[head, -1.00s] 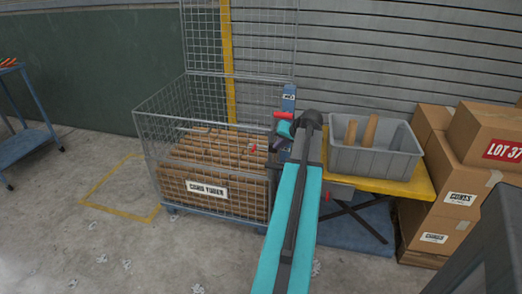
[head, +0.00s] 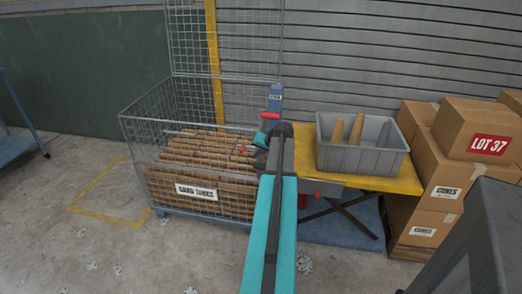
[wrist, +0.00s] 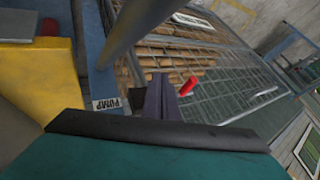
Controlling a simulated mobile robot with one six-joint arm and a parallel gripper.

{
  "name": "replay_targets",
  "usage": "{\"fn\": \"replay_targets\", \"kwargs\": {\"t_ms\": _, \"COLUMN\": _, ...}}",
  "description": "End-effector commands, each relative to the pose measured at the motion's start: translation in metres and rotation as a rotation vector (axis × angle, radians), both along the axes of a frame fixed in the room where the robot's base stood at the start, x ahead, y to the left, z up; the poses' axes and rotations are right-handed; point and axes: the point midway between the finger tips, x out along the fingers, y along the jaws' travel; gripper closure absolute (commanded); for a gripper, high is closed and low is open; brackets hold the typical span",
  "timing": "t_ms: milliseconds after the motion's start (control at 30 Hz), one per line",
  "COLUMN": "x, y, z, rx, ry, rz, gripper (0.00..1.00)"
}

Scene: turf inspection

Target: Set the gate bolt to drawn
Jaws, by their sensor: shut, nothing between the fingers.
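The wire cage (head: 135,160) of cardboard tubes stands left of centre, beside a blue post (head: 275,95). A small red knob (head: 242,149), likely the gate bolt's handle, shows at the cage's right end. It also shows in the wrist view as a red knob (wrist: 188,85) against the mesh. The bolt's position is not clear. A red piece (head: 271,116) shows by the post; I cannot tell its part. My gripper (wrist: 163,98) is shut and empty, just left of the knob in the wrist view. In the head view its tips are largely hidden by my arm.
A yellow-topped stand (head: 400,183) holds a grey bin (head: 385,159) with tubes, close right of my arm. Stacked cartons (head: 465,160) stand farther right. A grey pole (wrist: 140,25) crosses the wrist view. Floor at the left is open, with a yellow outline (head: 100,185).

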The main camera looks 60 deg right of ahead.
Motion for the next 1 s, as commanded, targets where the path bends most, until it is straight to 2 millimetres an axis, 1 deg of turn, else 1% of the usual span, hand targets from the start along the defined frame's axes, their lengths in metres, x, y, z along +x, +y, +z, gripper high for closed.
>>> {"fn": "replay_targets", "kwargs": {"t_ms": 33, "x": 0.008, "y": 0.003, "z": 0.004, "rx": -0.001, "ry": -0.001, "rz": 0.002, "gripper": 1.00}}
{"fn": "replay_targets", "kwargs": {"t_ms": 100, "x": 0.016, "y": 0.006, "z": 0.006, "rx": -0.002, "ry": -0.001, "rz": 0.002, "gripper": 1.00}}
{"fn": "replay_targets", "kwargs": {"t_ms": 300, "x": 0.031, "y": 0.010, "z": 0.009, "rx": -0.001, "ry": 0.000, "rz": 0.000, "gripper": 1.00}}
{"fn": "replay_targets", "kwargs": {"t_ms": 467, "x": 0.036, "y": 0.012, "z": 0.010, "rx": -0.001, "ry": 0.000, "rz": 0.000, "gripper": 1.00}}
{"fn": "replay_targets", "kwargs": {"t_ms": 800, "x": 0.037, "y": 0.013, "z": 0.010, "rx": -0.001, "ry": 0.000, "rz": 0.000, "gripper": 1.00}}
{"fn": "replay_targets", "kwargs": {"t_ms": 867, "x": 0.040, "y": 0.014, "z": 0.010, "rx": 0.000, "ry": -0.001, "rz": 0.001, "gripper": 1.00}}
{"fn": "replay_targets", "kwargs": {"t_ms": 1000, "x": 0.056, "y": 0.018, "z": 0.010, "rx": 0.000, "ry": -0.001, "rz": 0.002, "gripper": 1.00}}
